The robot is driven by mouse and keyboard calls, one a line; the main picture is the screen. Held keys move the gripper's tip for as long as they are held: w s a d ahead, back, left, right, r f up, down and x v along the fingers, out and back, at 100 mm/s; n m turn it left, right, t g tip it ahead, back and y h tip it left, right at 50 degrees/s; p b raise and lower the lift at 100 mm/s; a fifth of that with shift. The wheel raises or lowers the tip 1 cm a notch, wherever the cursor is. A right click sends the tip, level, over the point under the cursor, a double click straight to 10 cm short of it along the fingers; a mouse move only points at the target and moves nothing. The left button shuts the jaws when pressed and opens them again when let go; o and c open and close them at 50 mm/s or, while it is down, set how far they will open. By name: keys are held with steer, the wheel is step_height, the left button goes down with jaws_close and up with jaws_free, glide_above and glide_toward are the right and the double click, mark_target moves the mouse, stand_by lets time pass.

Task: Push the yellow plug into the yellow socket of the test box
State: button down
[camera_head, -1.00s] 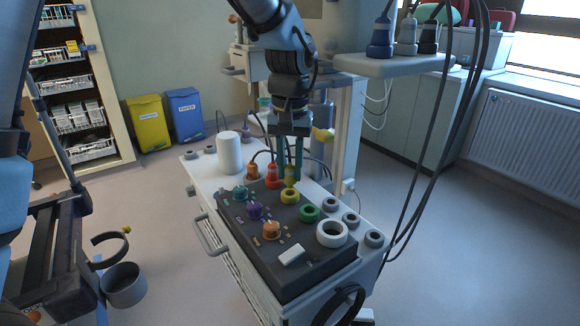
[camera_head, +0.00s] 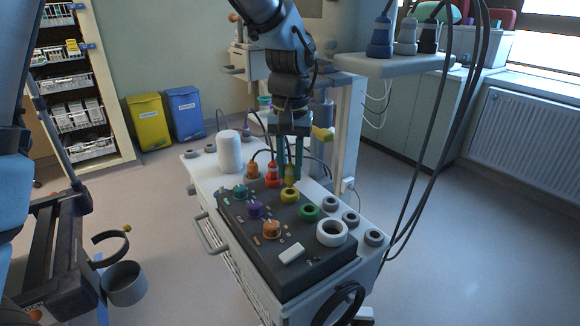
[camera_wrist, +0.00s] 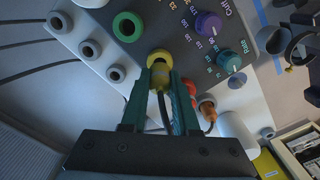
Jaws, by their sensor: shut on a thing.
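My gripper (camera_head: 290,172) points down over the far side of the dark test box (camera_head: 322,272). Its green fingers are shut on the yellow plug (camera_head: 289,181), which is upright with its cable trailing behind. The yellow socket (camera_head: 290,195) is a ring on the box top, just in front of the plug in the head view. In the wrist view, the yellow plug (camera_wrist: 160,76) sits between the fingertips, close against the yellow socket (camera_wrist: 159,56). I cannot tell whether they touch or how well they line up.
Red (camera_head: 272,178) and orange (camera_head: 252,170) plugs with cables stand left of my gripper. A green socket (camera_head: 308,212) and a white ring (camera_head: 332,233) lie to the right. A white cylinder (camera_head: 229,152) stands on the cart. Dark cables hang at the right.

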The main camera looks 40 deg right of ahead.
mark_target(290, 166)
steer(key=shift+f+b, duration=0.7)
steer(key=shift+f, duration=0.65)
steer(key=c, duration=0.6)
jaws_free()
steer(key=shift+r, duration=0.1)
step_height(290, 166, up, 11)
steer(key=shift+f+b, duration=0.15)
steer(key=shift+b, duration=0.65)
